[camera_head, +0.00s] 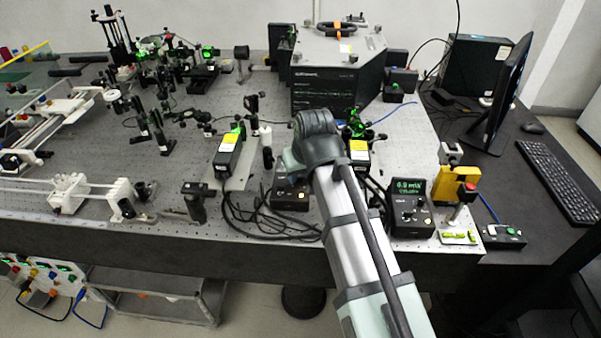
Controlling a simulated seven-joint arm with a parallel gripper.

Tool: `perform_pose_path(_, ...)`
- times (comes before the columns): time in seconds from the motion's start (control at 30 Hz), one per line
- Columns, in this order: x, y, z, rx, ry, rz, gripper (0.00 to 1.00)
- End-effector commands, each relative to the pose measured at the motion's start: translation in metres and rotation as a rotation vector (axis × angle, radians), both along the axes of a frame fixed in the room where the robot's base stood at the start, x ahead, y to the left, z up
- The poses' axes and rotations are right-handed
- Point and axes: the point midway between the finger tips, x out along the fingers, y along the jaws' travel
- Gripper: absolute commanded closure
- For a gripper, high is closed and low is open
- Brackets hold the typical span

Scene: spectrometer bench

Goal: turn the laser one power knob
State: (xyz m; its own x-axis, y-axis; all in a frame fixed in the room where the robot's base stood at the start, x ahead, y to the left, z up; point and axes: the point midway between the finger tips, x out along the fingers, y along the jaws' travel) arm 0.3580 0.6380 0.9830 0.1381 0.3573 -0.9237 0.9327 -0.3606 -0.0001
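Two black laser heads with yellow labels stand on the bench, one left of my arm (229,150) and one right of it (358,152). A dark control box (290,198) with small controls sits left of my arm, partly covered by it. Another black box (410,208) right of my arm has a lit green mW display and small knobs on its front. I cannot tell which box or knob belongs to laser one. My arm reaches up from the bottom over the bench; its gripper is hidden behind the wrist and forearm.
Black cables (265,218) loop in front of the left laser. A yellow mount with a red knob (467,190) stands right of the display box. A monitor (505,95) and keyboard (560,180) are at the right. Optics crowd the left bench.

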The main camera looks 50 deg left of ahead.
Motion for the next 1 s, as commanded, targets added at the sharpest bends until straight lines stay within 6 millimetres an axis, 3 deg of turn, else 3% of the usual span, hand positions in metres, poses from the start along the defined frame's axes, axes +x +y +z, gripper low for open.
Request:
perform_pose_path(0.33,-0.0001,-0.0001,0.0001,0.0,0.0,0.0,1.0)
perform_pose_path(1.0,0.0017,-0.0007,0.0002,-0.001,0.001,0.182,1.0)
